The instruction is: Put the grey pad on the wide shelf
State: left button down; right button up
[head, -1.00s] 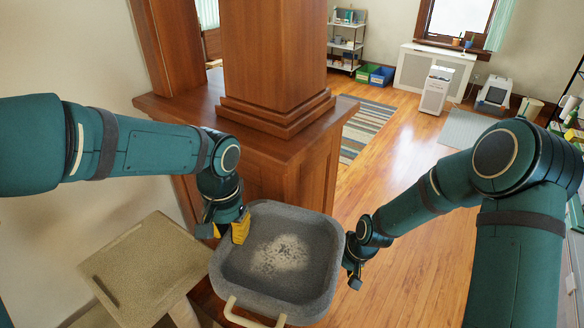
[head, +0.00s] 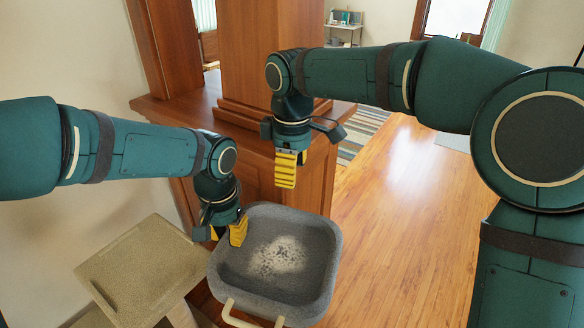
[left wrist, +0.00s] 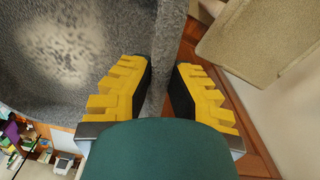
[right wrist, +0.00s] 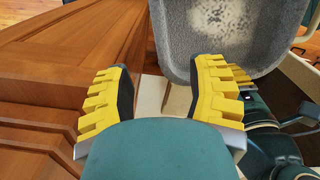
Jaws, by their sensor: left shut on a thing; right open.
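The grey pad (head: 275,258) is a dished, tray-like piece with raised walls, a pale speckled patch and a cream bar at its near side. My left gripper (head: 229,232) is shut on its left wall; the left wrist view shows the wall (left wrist: 173,45) between the fingers. My right gripper (head: 287,172) is open and empty, above and beyond the pad's far edge. In the right wrist view the pad (right wrist: 245,40) lies beyond its fingers. A beige, carpet-like platform (head: 142,265), possibly the wide shelf, is left of the pad. What supports the pad is mostly hidden.
A brown wooden half-wall with a ledge (head: 165,103) and a thick column (head: 262,55) stands behind the pad, close to my right gripper. Pale wall (head: 60,225) is at the left. Open wooden floor (head: 400,220) is at the right.

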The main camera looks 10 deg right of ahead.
aim_at(292, 209)
notch_tip(292, 209, down, 12)
jog(key=shift+r, duration=0.1)
dwell(0.5)
grip_shut()
pick_arm(q)
jog(key=c, duration=1)
grip_release()
jog(key=shift+r, duration=0.1)
